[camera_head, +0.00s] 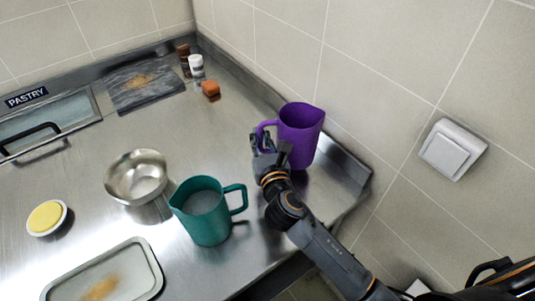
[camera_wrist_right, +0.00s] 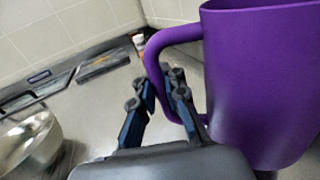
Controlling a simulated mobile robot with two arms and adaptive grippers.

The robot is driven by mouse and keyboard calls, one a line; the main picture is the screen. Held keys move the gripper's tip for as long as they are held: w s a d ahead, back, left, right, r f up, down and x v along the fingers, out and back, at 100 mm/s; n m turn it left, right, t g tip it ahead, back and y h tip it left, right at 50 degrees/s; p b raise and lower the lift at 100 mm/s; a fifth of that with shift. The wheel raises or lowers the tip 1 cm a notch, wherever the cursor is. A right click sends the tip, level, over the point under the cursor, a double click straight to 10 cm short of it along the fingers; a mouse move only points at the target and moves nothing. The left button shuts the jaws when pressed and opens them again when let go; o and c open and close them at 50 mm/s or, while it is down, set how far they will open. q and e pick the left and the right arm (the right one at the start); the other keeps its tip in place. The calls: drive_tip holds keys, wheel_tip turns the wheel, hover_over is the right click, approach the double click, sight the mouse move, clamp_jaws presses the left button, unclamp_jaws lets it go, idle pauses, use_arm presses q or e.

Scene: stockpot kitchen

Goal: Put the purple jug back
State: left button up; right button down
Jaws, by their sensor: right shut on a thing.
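The purple jug (camera_head: 303,130) stands upright near the wall at the right end of the steel counter. Its handle faces left. My right gripper (camera_head: 267,145) is at the handle, shut on it. In the right wrist view the purple jug (camera_wrist_right: 265,85) fills the right side, and its handle passes between the fingers of my right gripper (camera_wrist_right: 160,95). I cannot tell if the jug's base touches the counter, because my arm hides part of it. My left gripper is not in view.
A teal jug (camera_head: 205,213) stands left of my right arm. A steel bowl (camera_head: 137,178), a dish with a yellow top (camera_head: 46,218) and a tray (camera_head: 146,252) are further left.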

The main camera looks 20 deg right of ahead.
sight(260, 149)
drive_tip(key=shift+f+b, duration=0.7)
drive_tip(key=shift+f, duration=1.75)
drive_tip(key=c, duration=1.4)
unclamp_jaws()
drive_tip(key=shift+f, duration=0.1)
drive_tip(key=s+b, duration=0.2)
drive_tip(key=s, duration=1)
drive_tip(key=shift+a, duration=0.2)
